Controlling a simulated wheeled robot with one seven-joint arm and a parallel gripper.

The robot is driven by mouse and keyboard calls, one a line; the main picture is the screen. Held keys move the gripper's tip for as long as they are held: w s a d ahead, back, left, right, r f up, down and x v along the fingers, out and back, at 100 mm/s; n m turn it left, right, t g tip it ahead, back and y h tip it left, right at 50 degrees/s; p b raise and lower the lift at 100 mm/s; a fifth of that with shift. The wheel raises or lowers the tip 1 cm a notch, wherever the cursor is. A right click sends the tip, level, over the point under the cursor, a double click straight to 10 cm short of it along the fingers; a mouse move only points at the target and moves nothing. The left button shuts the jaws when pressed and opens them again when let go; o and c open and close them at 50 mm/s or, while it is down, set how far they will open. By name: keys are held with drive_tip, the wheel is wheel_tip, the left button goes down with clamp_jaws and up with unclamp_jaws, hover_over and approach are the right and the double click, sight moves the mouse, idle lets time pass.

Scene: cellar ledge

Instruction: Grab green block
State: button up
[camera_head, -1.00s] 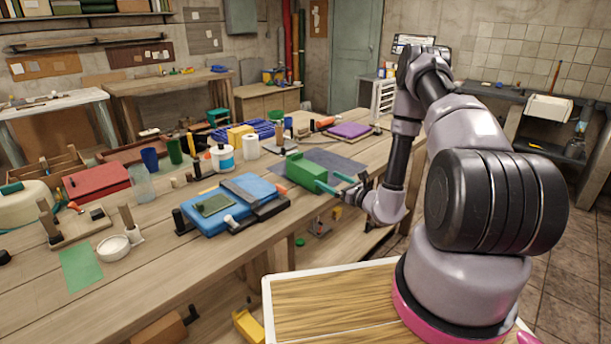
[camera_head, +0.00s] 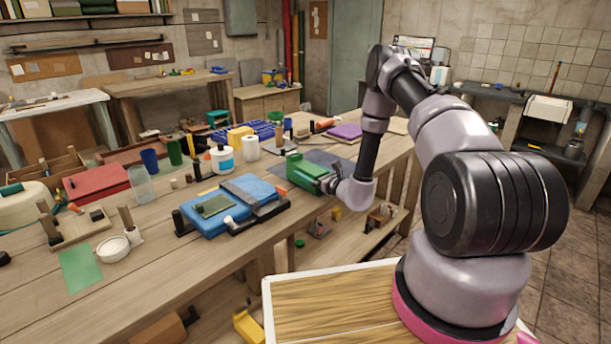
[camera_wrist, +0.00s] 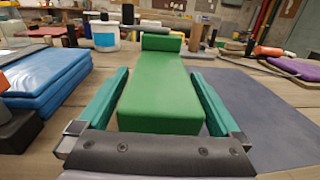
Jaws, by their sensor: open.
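The green block (camera_head: 305,171) lies on the wooden workbench, at the left part of a dark grey mat (camera_head: 343,164). In the wrist view the green block (camera_wrist: 160,97) is long and fills the middle, with a raised part at its far end. My gripper (camera_head: 320,179) is at the block's near end. In the wrist view my gripper's two teal fingers (camera_wrist: 157,90) stand one on each side of the block, with narrow gaps showing. The gripper is open.
A purple item (camera_head: 344,132) lies to the back right. The mat right of the block is bare.

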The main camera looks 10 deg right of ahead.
clamp_jaws()
drive_tip(key=shift+r, duration=0.1)
